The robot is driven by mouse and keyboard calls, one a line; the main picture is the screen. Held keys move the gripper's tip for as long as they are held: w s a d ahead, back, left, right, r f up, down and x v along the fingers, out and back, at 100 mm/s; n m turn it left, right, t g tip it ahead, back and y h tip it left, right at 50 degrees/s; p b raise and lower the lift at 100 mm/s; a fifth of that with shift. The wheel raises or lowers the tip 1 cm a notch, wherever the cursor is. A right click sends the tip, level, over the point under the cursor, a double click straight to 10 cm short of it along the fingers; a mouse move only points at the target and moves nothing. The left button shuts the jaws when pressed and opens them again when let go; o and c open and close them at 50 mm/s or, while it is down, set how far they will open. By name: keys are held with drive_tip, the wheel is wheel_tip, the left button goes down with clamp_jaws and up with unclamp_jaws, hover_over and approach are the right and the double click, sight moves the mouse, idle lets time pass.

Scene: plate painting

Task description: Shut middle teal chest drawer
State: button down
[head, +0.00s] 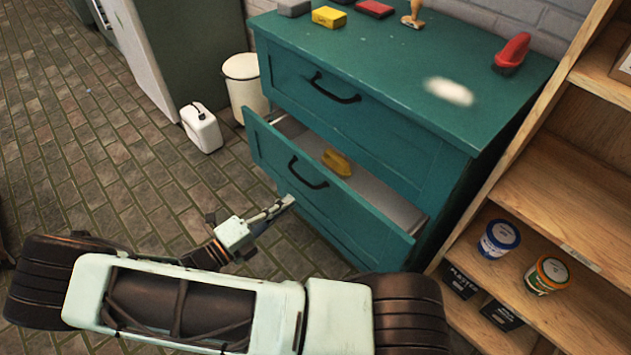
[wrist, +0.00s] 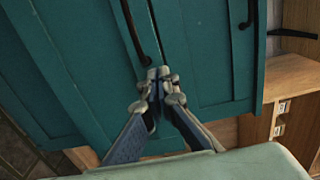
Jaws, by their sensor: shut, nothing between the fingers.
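The teal chest (head: 440,140) stands against the wall. Its middle drawer (head: 270,155) is pulled out below a closed top drawer (head: 330,95). The open drawer has a dark bar handle (head: 308,178), and a yellow object (head: 337,161) lies inside. My gripper (head: 288,203) is shut and empty, low in front of the drawer face, just below and left of the handle in the head view. In the wrist view my gripper (wrist: 158,74) has its fingertips together before teal fronts (wrist: 80,60), near a dark handle (wrist: 131,30). I cannot tell whether it touches.
A wooden shelf (head: 560,190) with tubs stands close on the chest's right. A white bin (head: 243,80) and a white canister (head: 201,128) are on its left. Several small items lie on the chest top. The paved floor (head: 110,150) at left is clear.

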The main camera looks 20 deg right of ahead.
sight(325, 175)
drive_tip(key=b+x, duration=0.2)
drive_tip(key=x, duration=0.8)
drive_tip(key=shift+d, duration=0.2)
drive_tip(key=shift+w, duration=0.1)
